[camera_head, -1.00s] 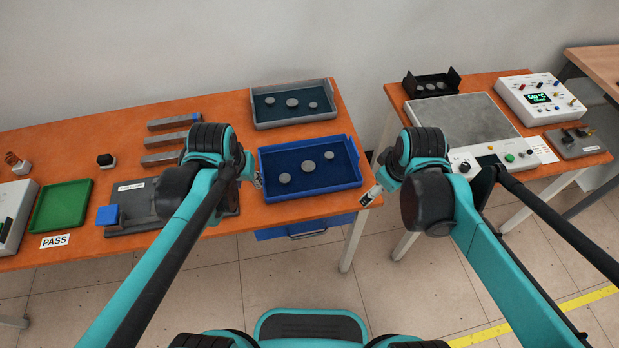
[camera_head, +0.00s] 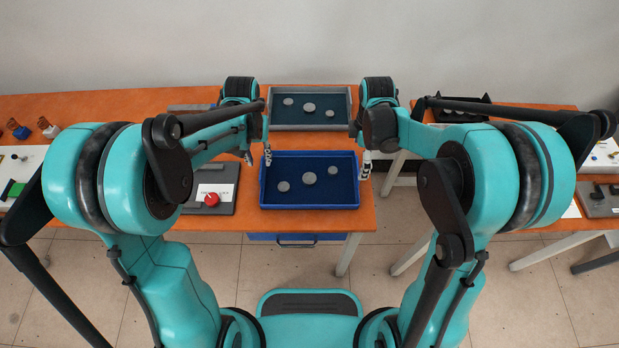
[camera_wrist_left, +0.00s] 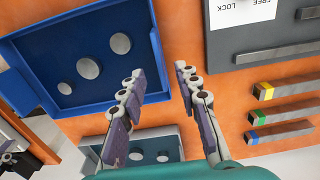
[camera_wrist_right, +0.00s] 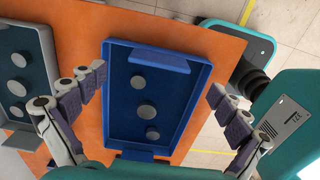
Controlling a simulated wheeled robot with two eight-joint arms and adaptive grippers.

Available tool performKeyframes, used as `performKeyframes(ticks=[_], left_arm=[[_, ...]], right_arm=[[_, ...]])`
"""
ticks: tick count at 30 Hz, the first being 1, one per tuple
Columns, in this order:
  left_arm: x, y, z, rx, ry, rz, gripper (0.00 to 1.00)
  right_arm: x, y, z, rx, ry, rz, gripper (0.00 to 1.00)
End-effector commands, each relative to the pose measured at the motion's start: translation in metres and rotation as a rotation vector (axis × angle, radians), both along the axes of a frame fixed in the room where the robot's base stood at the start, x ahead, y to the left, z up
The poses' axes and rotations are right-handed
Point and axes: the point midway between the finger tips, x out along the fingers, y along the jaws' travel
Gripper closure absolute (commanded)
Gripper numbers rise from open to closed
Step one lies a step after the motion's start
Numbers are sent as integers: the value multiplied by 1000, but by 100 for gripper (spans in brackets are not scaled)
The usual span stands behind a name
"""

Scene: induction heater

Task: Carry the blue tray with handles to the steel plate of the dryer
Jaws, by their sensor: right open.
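The blue tray (camera_head: 330,197) lies on the orange table with several grey discs in it. It also shows in the left wrist view (camera_wrist_left: 105,92) and the right wrist view (camera_wrist_right: 165,120). My left gripper (camera_head: 258,157) is at the tray's left side, open and empty; its fingers (camera_wrist_left: 157,74) point down near the tray's edge. My right gripper (camera_head: 366,165) is at the tray's right side. Its fingers (camera_wrist_right: 157,82) are spread wide, with the tray seen between them and nothing held. The dryer's steel plate is hidden behind my right arm.
A grey tray (camera_head: 310,126) with discs stands right behind the blue one. A dark fixture (camera_head: 222,178) with a red knob is to the left. A gap with floor separates this table from the right table (camera_head: 535,222), which holds a black bin (camera_head: 458,112).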

Motion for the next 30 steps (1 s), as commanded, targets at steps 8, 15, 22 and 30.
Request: performKeyframes(ticks=[8,15,22,30], left_arm=[[0,0,-40,0,-1,0,68],[0,0,-68,0,-1,0,68],[0,0,-74,0,-1,0,68],[0,0,-74,0,-1,0,94]], right_arm=[[0,0,-39,0,-1,-1,0],[0,0,-68,0,-1,-1,0],[0,0,-74,0,-1,-1,0],[0,0,-74,0,-1,-1,26]])
